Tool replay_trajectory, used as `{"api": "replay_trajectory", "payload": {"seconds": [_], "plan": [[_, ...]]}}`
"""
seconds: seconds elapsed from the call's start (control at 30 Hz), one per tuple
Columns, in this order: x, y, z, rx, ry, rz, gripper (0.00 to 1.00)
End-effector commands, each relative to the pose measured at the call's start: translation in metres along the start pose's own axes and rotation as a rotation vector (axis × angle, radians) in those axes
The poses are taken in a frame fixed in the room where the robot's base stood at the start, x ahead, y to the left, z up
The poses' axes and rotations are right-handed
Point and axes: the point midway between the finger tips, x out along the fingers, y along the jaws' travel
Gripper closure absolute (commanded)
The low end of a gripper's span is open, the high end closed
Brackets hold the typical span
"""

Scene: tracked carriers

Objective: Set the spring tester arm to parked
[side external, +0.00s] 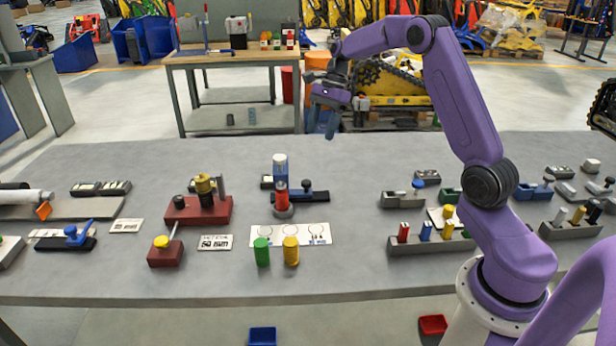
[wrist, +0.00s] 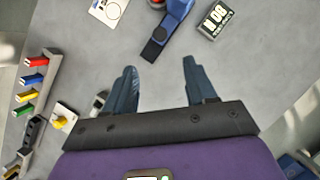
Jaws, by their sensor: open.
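I cannot tell for certain which device is the spring tester. One candidate is a small dark red block (side external: 166,256) with a tilted metal lever and yellow knob (side external: 161,241), at the front left. Behind it a larger dark red base (side external: 183,214) carries a brass-coloured cylinder (side external: 204,184) and dark posts. Another lever device, blue on a black base (side external: 60,244), lies further left. My gripper (side external: 320,129) is open and empty, high above the bench's back edge, right of and well away from these. The wrist view shows its fingers (wrist: 159,66) apart with bare bench between them.
Green (side external: 262,252) and yellow (side external: 291,251) cylinders stand before a white card (side external: 318,234). A red post (side external: 281,197) and a blue-and-black device (side external: 313,196) stand behind. A rack of coloured pegs (side external: 402,248) is at right. The bench's rear middle is clear.

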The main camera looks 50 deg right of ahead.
Motion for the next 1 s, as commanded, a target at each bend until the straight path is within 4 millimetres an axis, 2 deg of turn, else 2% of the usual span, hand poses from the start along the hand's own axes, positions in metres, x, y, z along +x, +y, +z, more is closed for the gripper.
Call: {"api": "replay_trajectory", "payload": {"seconds": [0.1, 0.6, 0.8, 1.0], "plan": [[0.024, 0.001, 0.000, 0.000, -0.001, 0.005, 0.44], [0.115, 0.001, 0.000, -0.002, 0.001, 0.004, 0.44], [0.137, 0.000, 0.000, -0.002, 0.001, 0.001, 0.44], [0.144, 0.001, 0.000, -0.002, 0.001, 0.001, 0.44]]}}
